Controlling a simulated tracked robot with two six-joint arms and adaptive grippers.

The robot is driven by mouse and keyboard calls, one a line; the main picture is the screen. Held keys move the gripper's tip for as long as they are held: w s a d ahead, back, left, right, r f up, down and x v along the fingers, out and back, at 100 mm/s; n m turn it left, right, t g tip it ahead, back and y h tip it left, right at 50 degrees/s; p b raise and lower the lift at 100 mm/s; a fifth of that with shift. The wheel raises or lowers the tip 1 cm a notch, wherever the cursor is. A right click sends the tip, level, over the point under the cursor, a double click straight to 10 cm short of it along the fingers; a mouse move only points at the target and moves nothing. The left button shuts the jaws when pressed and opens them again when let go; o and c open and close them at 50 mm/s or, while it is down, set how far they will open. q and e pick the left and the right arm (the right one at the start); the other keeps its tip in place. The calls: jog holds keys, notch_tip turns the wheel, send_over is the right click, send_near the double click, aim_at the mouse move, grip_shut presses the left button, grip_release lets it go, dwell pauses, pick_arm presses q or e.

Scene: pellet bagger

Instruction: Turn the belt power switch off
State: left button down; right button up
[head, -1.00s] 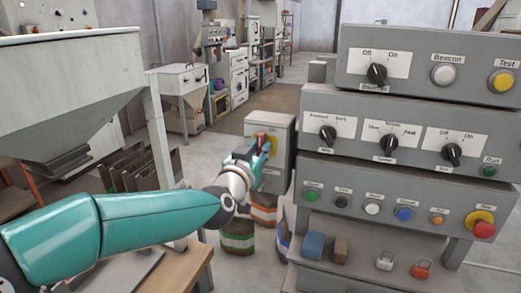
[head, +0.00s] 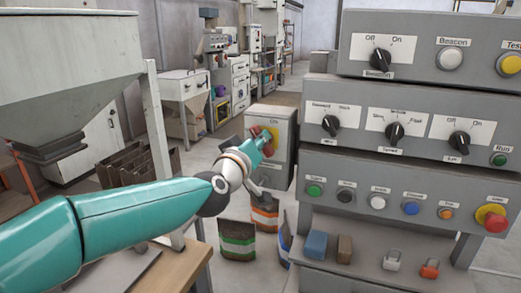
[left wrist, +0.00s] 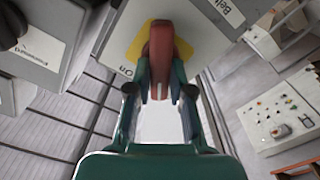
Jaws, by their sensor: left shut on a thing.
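The belt power switch is a grey box (head: 285,116) on the floor area beyond my left arm, with a yellow plate marked "On" and a red handle (head: 257,131). My left gripper (head: 265,141) is at the front of the box, partly hiding the handle and plate. In the left wrist view my left gripper (left wrist: 161,82) is shut on the red handle (left wrist: 162,40), one finger on each side. The "On" mark (left wrist: 125,69) shows beside the handle, and a label starting "Belt" (left wrist: 226,12) is partly visible. My right gripper does not show.
A grey control panel (head: 420,90) with knobs and buttons stands close on the right. Below it a shelf holds a blue block (head: 316,245). Striped bags (head: 237,240) stand below the switch box. A hopper (head: 70,70) is at left.

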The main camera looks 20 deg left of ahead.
pick_arm(q)
jog(key=n+b, duration=0.1)
jog(key=n, duration=0.2)
jog(key=n+b, duration=0.2)
jog(key=n, duration=0.2)
jog(key=f+n+b, duration=0.1)
jog(key=n+b, duration=0.1)
jog(key=n, duration=0.2)
jog(key=shift+a, duration=0.2)
dwell(0.5)
jog(key=c, duration=1)
grip_release()
jog(key=shift+w, duration=0.1)
jog(key=shift+c, duration=0.2)
jog(key=s, duration=1.2)
jog(key=shift+a, duration=0.2)
